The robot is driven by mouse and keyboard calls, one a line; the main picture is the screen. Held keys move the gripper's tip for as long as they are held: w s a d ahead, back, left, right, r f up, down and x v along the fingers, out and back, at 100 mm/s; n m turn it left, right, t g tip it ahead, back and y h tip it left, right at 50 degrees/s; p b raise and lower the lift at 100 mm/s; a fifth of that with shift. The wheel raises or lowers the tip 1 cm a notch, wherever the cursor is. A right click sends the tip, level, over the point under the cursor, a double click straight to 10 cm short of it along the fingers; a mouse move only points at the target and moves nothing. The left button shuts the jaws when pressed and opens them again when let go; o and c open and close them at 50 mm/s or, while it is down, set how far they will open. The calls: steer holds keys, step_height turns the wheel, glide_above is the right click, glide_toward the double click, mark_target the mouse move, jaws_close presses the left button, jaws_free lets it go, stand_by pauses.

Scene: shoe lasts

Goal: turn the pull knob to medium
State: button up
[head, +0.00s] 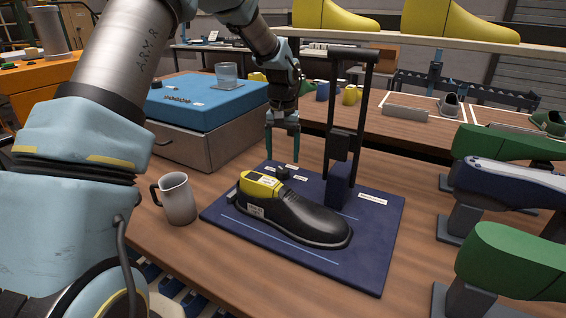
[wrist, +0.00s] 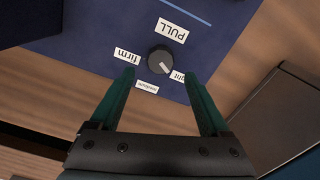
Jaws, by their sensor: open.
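The pull knob (wrist: 160,59) is a small dark round knob on the dark blue board. In the wrist view a "PULL" label (wrist: 173,30) is above it, "firm" (wrist: 127,56) at its left, "medium" (wrist: 147,88) below and a partly covered "light" label (wrist: 177,76) at lower right. A pale pointer mark on the knob faces the lower right, towards "light". My gripper (wrist: 159,74) is open and empty, its green fingertips on either side of the knob in the picture, apart from it. In the head view my gripper (head: 282,158) hangs above the knob (head: 283,173).
A black shoe (head: 300,217) with a yellow last lies on the blue board (head: 375,240) close to the knob. A black upright frame (head: 337,150) stands behind it. A grey mug (head: 178,199) and a drawer box with a blue top (head: 205,105) are at left.

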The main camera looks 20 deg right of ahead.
mark_target(283, 169)
steer(key=shift+f+p, duration=0.4)
steer(key=shift+f, duration=1.75)
jaws_close()
